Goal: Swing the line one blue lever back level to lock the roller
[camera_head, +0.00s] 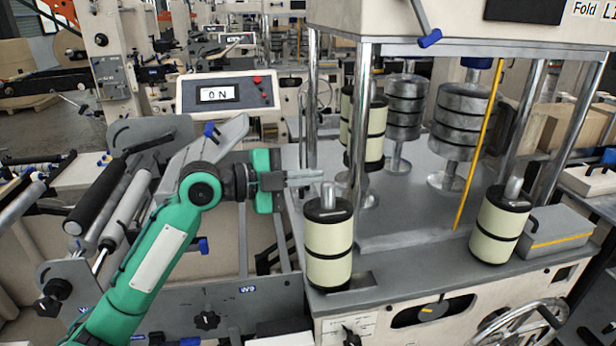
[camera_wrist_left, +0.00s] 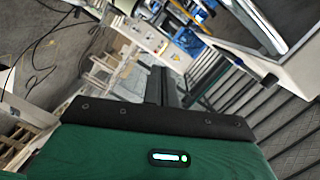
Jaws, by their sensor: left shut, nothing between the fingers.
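My left gripper (camera_head: 305,176) is shut and empty, pointing right, just above and left of a cream roller (camera_head: 328,250). In the left wrist view, its dark fingers (camera_wrist_left: 160,85) are together with nothing between them. A lever with a blue grip (camera_head: 429,38) hangs tilted from the upper housing, well above and right of the gripper. Another blue grip (camera_head: 209,130) shows behind my left arm, and a blue knob (camera_head: 200,245) is beside the forearm. I cannot tell which is the line one lever. A dark roller (camera_head: 108,195) lies slanted in the unwind frame at left. My right gripper is out of view.
Chrome posts (camera_head: 361,120) and a yellow rod (camera_head: 480,145) stand on the grey machine deck (camera_head: 400,235). Another cream roller (camera_head: 500,225) is at right. A handwheel (camera_head: 520,325) is at lower right.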

